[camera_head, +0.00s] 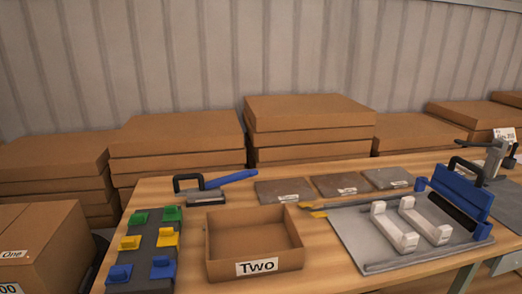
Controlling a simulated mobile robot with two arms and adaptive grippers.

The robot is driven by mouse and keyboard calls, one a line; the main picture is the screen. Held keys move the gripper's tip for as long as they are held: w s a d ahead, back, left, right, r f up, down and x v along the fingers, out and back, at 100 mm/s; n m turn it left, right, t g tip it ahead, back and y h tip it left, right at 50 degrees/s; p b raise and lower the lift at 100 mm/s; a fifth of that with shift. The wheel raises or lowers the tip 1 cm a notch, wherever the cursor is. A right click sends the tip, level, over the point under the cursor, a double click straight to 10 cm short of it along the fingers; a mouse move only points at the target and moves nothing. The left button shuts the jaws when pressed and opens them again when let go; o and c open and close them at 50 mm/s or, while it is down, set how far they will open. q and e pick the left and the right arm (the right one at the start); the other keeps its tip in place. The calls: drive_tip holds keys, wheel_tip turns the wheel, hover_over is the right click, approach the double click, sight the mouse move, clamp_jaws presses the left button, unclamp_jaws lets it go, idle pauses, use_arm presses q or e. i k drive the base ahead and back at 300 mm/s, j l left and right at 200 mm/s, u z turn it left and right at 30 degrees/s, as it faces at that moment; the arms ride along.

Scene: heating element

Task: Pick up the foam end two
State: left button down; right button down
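Two white, foam-like U-shaped pieces lie side by side on a grey plate (365,255) at the right of the table: a left one (393,228) and a right one (425,221). No label shows on either, so I cannot tell which is foam end two. An open cardboard box (257,267) labelled "Two" stands at the front middle of the table, and its visible inside looks empty. Neither of my grippers shows in the head view.
A blue clamp bar (462,191) stands behind the white pieces. Grey slabs (333,185) lie at the back. A black-handled tool with a blue lever (229,178) and a block board (143,254) are left. Box "One" (40,245) stands far left. Bare wood (330,272) shows in front.

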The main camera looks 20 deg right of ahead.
sight(439, 237)
drive_tip(key=z, duration=1.95)
drive_tip(key=i+l, duration=0.2)
drive_tip(key=l, duration=0.15)
drive_tip(key=i+l+u, duration=0.1)
drive_tip(key=l, duration=0.25)
drive_tip(key=i+l+u, duration=0.1)
drive_tip(key=i+l, duration=0.15)
drive_tip(key=l, duration=0.15)
drive_tip(key=i+l, duration=0.15)
drive_tip(key=l, duration=0.25)
drive_tip(key=i+l+u, duration=0.1)
drive_tip(key=l, duration=0.3)
drive_tip(key=i, duration=0.1)
